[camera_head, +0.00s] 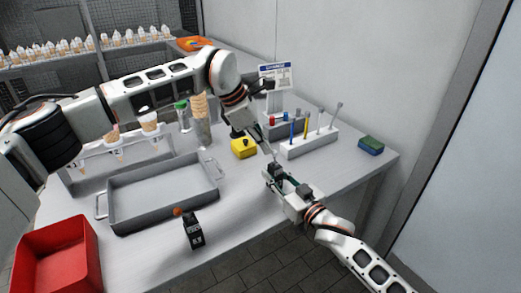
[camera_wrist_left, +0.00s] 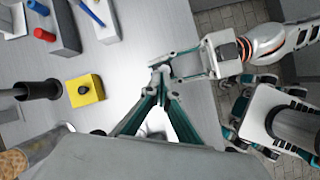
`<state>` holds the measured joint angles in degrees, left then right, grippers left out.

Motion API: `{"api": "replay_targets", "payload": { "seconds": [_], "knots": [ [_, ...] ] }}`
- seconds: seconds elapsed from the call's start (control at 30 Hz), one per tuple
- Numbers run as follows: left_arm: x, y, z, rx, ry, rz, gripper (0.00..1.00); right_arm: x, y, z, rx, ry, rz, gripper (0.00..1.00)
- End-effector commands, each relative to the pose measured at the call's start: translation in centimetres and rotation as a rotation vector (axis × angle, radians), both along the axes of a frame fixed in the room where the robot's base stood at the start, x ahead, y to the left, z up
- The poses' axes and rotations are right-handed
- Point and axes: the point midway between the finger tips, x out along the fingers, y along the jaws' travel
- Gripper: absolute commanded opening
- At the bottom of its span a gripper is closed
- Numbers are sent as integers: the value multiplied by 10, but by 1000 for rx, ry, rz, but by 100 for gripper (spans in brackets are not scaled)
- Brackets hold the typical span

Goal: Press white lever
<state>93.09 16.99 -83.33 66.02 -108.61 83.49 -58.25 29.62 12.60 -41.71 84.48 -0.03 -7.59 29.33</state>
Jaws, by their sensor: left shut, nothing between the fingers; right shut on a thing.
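Slim upright sticks, blue, yellow and white, stand in a white block (camera_head: 310,143) at the right in the head view. The white stick (camera_head: 319,122) is the likeliest white lever, but I cannot tell for sure. My left gripper (camera_head: 270,154) points down over the table, left of the block, apart from the sticks. Its fingers meet at the tips (camera_wrist_left: 160,78), shut and empty. My right gripper (camera_head: 271,176) is close in front of the left fingertips, and they overlap in the left wrist view (camera_wrist_left: 162,68). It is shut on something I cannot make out.
A yellow box with a black knob (camera_head: 243,148) is left of my left gripper. A grey tray (camera_head: 165,205), a black device (camera_head: 193,230) and a red bin (camera_head: 57,262) are further left. A blue-green sponge (camera_head: 371,145) lies right. Bare table lies between tray and right gripper.

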Motion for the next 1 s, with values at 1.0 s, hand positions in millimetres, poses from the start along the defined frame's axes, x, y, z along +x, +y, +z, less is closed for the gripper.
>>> {"api": "replay_targets", "payload": {
  "seconds": [1.0],
  "knots": [
    [19,-25,13,0,-2,0,0,0,0,0,0,0,0,0]
  ]
}}
